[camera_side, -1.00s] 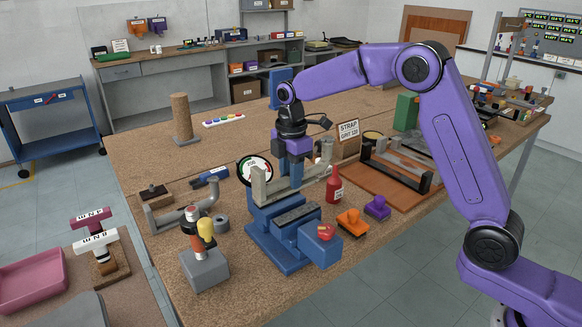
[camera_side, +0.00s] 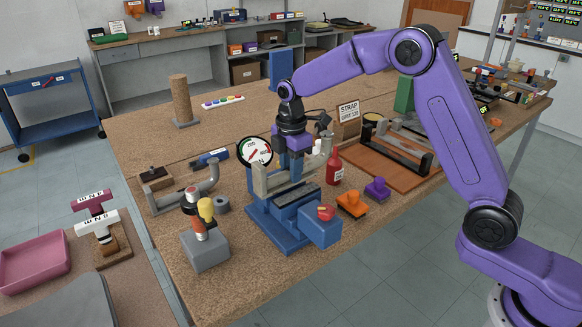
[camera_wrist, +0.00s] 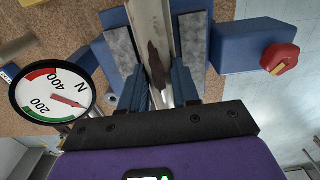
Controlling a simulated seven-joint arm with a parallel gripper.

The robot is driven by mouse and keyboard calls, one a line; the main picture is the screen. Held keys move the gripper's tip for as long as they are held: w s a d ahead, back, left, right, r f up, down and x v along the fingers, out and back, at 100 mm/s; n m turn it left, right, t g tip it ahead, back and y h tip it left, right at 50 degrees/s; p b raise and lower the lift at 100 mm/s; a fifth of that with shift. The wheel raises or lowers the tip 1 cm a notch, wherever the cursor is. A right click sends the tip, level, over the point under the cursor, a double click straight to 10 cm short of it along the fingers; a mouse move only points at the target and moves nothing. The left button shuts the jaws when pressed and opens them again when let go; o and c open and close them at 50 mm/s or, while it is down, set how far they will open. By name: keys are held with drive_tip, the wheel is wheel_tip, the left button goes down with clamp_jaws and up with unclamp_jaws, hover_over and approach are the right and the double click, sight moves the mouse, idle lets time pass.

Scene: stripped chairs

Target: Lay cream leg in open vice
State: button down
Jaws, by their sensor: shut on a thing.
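My gripper (camera_wrist: 163,88) is shut on the cream leg (camera_wrist: 161,25), with blue fingers on both sides of it. A dark brown patch marks the leg. In the wrist view the leg runs lengthwise over the gap between the vice's two grey jaw faces, apart from each other. The blue vice (camera_side: 271,231) stands near the bench's front edge. In the side view the leg (camera_side: 260,183) is roughly level, at about jaw height behind the front jaw. I cannot tell whether it touches the vice bed. The vice's red knob (camera_wrist: 280,58) shows on its blue block.
A round dial gauge (camera_side: 257,151) stands close behind the vice. A red bottle (camera_side: 334,167), an orange clamp (camera_side: 351,204) and a purple one (camera_side: 377,188) sit to its right. A grey block with upright handles (camera_side: 205,249) and grey pipework stand left.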

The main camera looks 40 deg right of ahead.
drive_tip(key=shift+f, duration=0.5)
idle(0.8)
drive_tip(key=c, duration=0.8)
unclamp_jaws()
drive_tip(key=shift+o, duration=0.2)
wheel_tip(320, 180, up, 17)
drive_tip(key=shift+r, duration=0.15)
drive_tip(key=s+f+m, duration=0.2)
drive_tip(key=s+f, duration=0.2)
drive_tip(key=s, duration=1)
drive_tip(key=s+f+m, duration=0.2)
drive_tip(key=s+f, duration=0.1)
drive_tip(key=s, duration=1)
drive_tip(key=s+d+f, duration=0.2)
drive_tip(key=s+d, duration=0.1)
drive_tip(key=s, duration=0.2)
drive_tip(key=s+d+f+m, duration=0.1)
drive_tip(key=s+d+f, duration=0.2)
drive_tip(key=s, duration=0.3)
drive_tip(key=shift+s+d, duration=0.2)
drive_tip(key=shift+s, duration=0.05)
